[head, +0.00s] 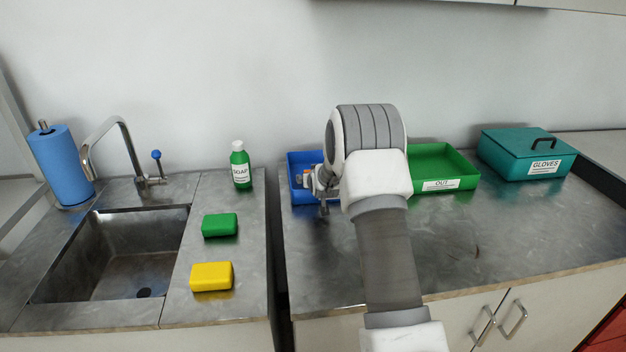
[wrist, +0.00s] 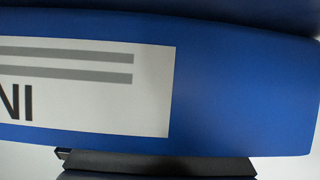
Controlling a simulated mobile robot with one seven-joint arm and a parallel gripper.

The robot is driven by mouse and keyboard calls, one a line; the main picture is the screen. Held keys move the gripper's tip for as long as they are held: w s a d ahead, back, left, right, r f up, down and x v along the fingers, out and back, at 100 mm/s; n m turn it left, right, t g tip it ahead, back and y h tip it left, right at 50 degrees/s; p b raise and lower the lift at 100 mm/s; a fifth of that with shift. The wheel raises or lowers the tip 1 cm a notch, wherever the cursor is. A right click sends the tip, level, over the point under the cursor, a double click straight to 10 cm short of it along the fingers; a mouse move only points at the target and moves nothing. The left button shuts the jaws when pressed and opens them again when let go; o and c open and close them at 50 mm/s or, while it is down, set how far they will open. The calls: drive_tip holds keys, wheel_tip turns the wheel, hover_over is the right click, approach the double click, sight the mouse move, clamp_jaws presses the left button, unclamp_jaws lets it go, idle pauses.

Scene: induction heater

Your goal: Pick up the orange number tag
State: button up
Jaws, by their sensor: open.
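My gripper (head: 322,207) is open at the tray's front, with my arm covering the tray's right part. In the wrist view, the tray's blue wall (wrist: 240,100) fills most of the picture, with a white label (wrist: 152,90) on it. A dark bar, likely part of my gripper, lies along the bottom. The tag does not show there.
A green tray marked OUT (head: 430,162) stands right of my arm, and a lidded teal GLOVES box (head: 527,152) is farther right. The counter in front of them is clear. Left are a sink (head: 125,255), soap bottle (head: 240,167) and green and yellow sponges (head: 212,276).

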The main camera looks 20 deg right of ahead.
drive_tip(key=c, duration=1.4)
drive_tip(key=shift+c, duration=0.2)
drive_tip(key=shift+r, duration=0.15)
